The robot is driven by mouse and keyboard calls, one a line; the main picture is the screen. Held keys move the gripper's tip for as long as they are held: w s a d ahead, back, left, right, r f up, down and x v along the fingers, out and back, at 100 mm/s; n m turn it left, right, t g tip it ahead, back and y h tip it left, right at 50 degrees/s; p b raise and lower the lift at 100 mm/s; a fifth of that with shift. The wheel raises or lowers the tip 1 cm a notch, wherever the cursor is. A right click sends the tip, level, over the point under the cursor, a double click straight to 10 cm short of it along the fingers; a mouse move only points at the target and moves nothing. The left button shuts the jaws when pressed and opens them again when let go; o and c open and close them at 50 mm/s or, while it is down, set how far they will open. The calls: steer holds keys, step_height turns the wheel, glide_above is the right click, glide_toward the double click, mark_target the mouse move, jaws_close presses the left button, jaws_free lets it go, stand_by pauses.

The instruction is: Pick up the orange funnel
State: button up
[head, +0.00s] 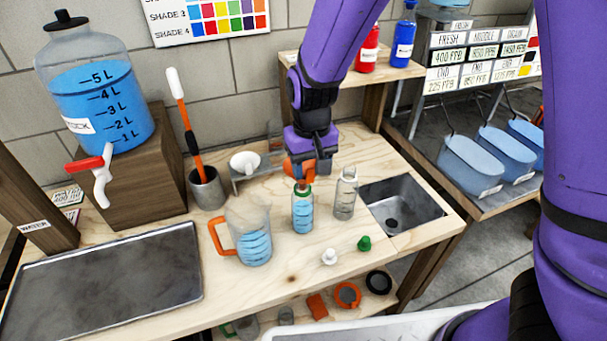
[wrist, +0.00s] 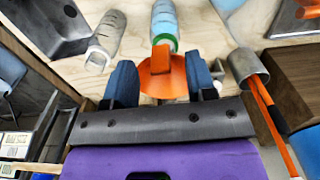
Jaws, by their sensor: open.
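The orange funnel (head: 297,170) is at the mouth of a clear bottle (head: 303,212) with a green neck ring and blue liquid. In the head view my gripper (head: 308,165) hides part of it. In the wrist view the orange funnel (wrist: 165,78) lies between the two dark blue fingers of my gripper (wrist: 162,84), its wide part toward the palm. The fingers are open, with a visible gap to the funnel's narrow part. Whether they touch its wide rim cannot be told.
A clear empty bottle (head: 345,195) stands close on the right, beside a sink (head: 402,204). A pitcher (head: 248,232) with an orange handle and blue liquid stands at left. White (head: 329,257) and green (head: 364,243) caps lie in front. A metal cup (head: 207,190) holds an orange-handled tool behind.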

steer(key=shift+f, duration=0.6)
jaws_close()
steer(key=shift+r, duration=0.1)
